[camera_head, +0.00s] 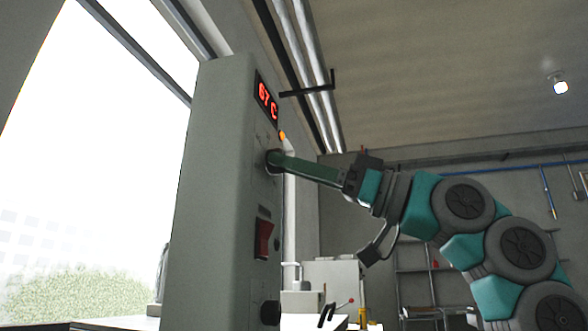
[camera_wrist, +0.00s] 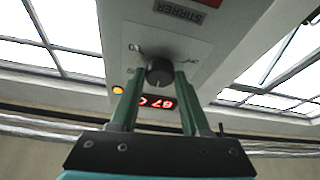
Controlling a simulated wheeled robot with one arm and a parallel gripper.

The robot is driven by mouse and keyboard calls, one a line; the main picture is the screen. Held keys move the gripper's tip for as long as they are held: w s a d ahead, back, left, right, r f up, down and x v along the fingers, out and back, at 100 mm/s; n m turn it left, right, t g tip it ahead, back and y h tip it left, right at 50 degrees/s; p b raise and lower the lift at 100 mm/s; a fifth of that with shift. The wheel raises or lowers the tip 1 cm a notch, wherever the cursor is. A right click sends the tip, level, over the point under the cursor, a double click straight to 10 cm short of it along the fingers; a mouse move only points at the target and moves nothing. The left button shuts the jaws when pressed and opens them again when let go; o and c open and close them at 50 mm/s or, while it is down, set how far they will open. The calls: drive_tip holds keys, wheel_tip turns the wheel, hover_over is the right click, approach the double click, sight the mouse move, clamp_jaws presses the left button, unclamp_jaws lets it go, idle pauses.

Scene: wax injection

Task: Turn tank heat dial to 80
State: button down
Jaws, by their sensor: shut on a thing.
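The tank heat dial (camera_wrist: 159,72) is a dark round knob on the grey control cabinet (camera_head: 215,190). It also shows at my fingertips in the head view, mostly hidden there. The red display (camera_head: 267,98) above it reads 67 C. In the wrist view the same display (camera_wrist: 157,103) shows upside down between my fingers. My gripper (camera_head: 277,160) reaches in from the right with its green fingers at the dial. In the wrist view my gripper (camera_wrist: 158,75) has one finger on each side of the dial and is shut on it.
An orange lamp (camera_head: 282,136) sits just above the dial. A red switch (camera_head: 263,238) and another dark knob (camera_head: 270,312) are lower on the cabinet. A black rod (camera_head: 308,88) sticks out near the display. A bright window (camera_head: 80,150) is at the left.

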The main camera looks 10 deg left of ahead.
drive_tip(key=shift+s+m+t+b, duration=0.15)
drive_tip(key=shift+m+t+b, duration=0.85)
drive_tip(key=shift+m+b, duration=0.85)
drive_tip(key=shift+m, duration=0.55)
drive_tip(key=shift+m+t+b, duration=0.3)
drive_tip(key=shift+m+t, duration=0.3)
drive_tip(key=shift+m, duration=0.3)
drive_tip(key=shift+s+d+r, duration=0.1)
drive_tip(key=shift+m+t, duration=0.3)
drive_tip(key=shift+m, duration=0.1)
drive_tip(key=shift+m+t+h, duration=0.4)
drive_tip(key=shift+m, duration=0.3)
